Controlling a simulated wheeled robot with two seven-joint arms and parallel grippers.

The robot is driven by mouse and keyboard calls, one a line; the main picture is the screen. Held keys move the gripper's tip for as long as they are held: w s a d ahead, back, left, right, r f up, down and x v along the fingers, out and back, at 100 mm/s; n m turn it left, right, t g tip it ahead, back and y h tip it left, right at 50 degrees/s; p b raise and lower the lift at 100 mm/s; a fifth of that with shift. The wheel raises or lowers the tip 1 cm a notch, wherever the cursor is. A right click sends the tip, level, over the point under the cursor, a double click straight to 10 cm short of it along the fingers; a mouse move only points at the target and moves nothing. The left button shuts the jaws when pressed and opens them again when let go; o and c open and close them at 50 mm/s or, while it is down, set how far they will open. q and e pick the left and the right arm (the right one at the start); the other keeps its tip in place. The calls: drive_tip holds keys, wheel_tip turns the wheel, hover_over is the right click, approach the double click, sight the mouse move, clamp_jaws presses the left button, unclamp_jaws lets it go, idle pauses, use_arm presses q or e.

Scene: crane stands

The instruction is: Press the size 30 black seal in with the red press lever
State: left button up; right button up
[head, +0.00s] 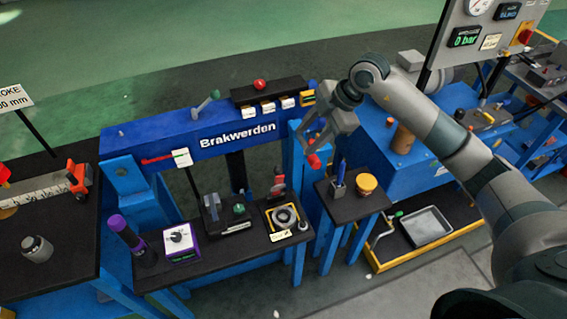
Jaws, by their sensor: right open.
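A small red cylindrical grip (313,161), which looks like the red press lever's end, shows at the right end of the blue Brakwerden beam. My right gripper (311,147) is at this red grip, pointing down-left with its fingers spread. I cannot tell whether the fingers touch it. Below, a yellow-edged fixture (266,222) on the dark bench holds a round grey and black ring part (284,216). Whether this is the size 30 seal is too small to read. A red-topped upright piece (278,181) stands just behind it. My left gripper is out of view.
Left of the fixture stand a black device with a green knob (238,209), a purple-edged box (181,241) and a purple-capped cylinder (125,233). A small side table carries a yellow-orange tub (366,184) and a pen holder (338,190). A grey tray (425,254) lies lower right.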

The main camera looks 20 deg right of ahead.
sight(278, 169)
drive_tip(key=shift+f, duration=0.15)
drive_tip(key=p+x, duration=0.4)
drive_tip(key=x, duration=1.1)
drive_tip(key=shift+a+f, duration=0.25)
drive_tip(key=shift+x, duration=0.85)
clamp_jaws()
